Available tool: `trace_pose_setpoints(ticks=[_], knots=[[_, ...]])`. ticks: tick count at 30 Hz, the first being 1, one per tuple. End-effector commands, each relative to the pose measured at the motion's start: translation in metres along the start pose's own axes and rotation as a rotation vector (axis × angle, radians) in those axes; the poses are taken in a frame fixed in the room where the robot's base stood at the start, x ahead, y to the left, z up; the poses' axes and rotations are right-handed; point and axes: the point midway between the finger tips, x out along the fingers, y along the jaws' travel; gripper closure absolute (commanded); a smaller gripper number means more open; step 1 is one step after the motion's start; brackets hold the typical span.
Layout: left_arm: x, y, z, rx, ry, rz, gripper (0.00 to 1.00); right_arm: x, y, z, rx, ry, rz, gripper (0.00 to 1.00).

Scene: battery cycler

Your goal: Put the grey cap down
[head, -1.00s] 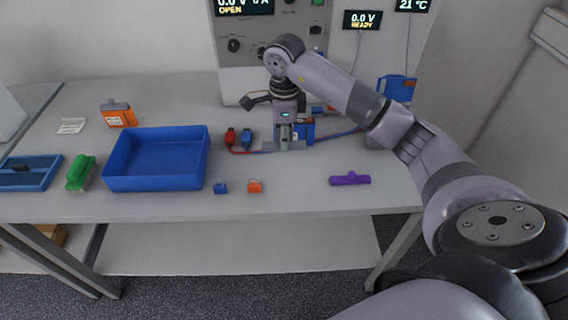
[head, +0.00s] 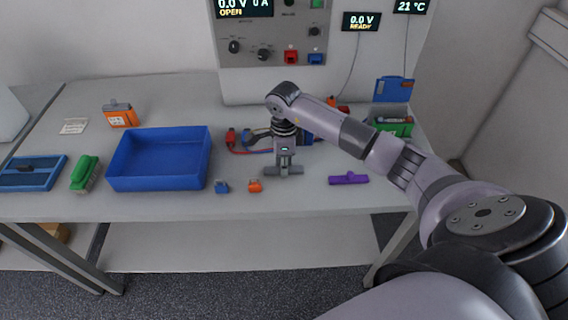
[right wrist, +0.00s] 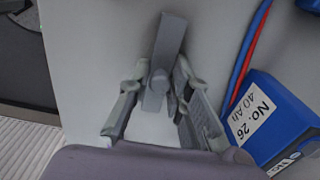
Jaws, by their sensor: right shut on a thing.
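The grey cap (head: 268,171) is a bar-shaped piece low over the bench top, at the middle of the bench. My right gripper (head: 284,164) points down and is shut on it. In the right wrist view the grey cap (right wrist: 166,45) sticks out beyond the fingertips of my right gripper (right wrist: 160,82), its bar running lengthwise in the picture. I cannot tell whether the cap touches the bench (head: 310,198). My left gripper is not in view.
A blue battery marked No. 26 (right wrist: 268,118) stands beside the gripper with red and blue leads. Left are a small orange clip (head: 255,186), a small blue clip (head: 222,187) and a blue bin (head: 158,182). A purple cap (head: 348,179) lies right. The bench in front is clear.

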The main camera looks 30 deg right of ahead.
Motion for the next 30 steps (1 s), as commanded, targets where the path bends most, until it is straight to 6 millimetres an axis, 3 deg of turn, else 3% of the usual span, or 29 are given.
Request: trace_pose_setpoints(ticks=[2, 3, 11, 23, 30], knots=[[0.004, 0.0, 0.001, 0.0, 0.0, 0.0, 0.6, 0.004, 0.0, 0.0, 0.0, 0.0, -0.001, 0.97], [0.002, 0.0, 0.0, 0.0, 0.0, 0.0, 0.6, 0.002, 0.0, 0.0, 0.0, 0.0, -0.001, 0.79], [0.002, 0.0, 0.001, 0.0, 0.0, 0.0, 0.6, 0.002, 0.0, 0.0, 0.0, 0.0, 0.0, 0.61], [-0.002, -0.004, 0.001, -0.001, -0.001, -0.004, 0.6, -0.004, 0.0, 0.0, 0.0, -0.001, -0.001, 0.61], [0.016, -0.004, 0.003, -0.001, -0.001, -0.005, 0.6, -0.046, -0.002, 0.0, -0.001, -0.002, -0.009, 0.61]])
